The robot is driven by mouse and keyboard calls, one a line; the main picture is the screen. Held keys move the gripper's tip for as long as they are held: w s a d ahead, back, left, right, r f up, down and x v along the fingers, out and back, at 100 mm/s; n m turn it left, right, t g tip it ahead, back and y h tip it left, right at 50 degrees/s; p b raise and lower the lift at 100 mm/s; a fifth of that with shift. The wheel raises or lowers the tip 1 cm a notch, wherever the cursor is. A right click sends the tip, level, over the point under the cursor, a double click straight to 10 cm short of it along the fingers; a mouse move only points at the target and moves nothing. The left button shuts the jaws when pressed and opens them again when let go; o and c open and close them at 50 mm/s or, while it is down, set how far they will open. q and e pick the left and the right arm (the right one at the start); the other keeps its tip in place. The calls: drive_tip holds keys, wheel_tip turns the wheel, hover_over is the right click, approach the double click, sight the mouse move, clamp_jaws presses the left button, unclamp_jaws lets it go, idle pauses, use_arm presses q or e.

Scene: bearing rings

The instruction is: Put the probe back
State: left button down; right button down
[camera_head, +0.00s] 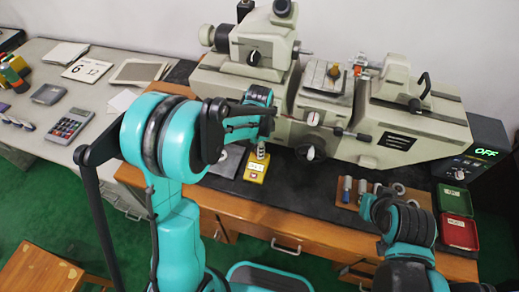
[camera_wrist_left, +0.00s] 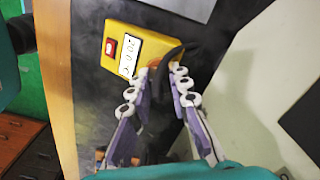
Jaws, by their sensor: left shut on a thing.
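The yellow thermometer box (camera_head: 255,168) lies on the dark bench top in front of the big machine. In the left wrist view, the box (camera_wrist_left: 112,40) shows a red button and a display that seems to read 20.0 °C. My left gripper (camera_head: 262,147) is beside the box. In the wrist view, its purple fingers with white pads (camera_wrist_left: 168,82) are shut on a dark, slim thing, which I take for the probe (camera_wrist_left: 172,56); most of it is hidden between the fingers. It lies close to the box's edge.
The measuring machine (camera_head: 400,145) fills the back of the bench. A wooden rack with pins and rings (camera_head: 347,205), red and green trays (camera_head: 458,232) and a box reading OFF (camera_head: 484,152) are at right. A calculator (camera_head: 69,126) lies on the left desk.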

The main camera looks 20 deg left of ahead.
use_arm(q)
drive_tip(key=shift+f, duration=0.35)
idle(0.7)
drive_tip(key=c, duration=1.3)
unclamp_jaws()
drive_tip(key=shift+c, duration=0.2)
drive_tip(key=shift+r, duration=0.1)
wheel_tip(320, 180, up, 8)
drive_tip(key=p, duration=0.5)
drive_tip(key=shift+r+p, duration=0.25)
drive_tip(key=shift+p, duration=0.05)
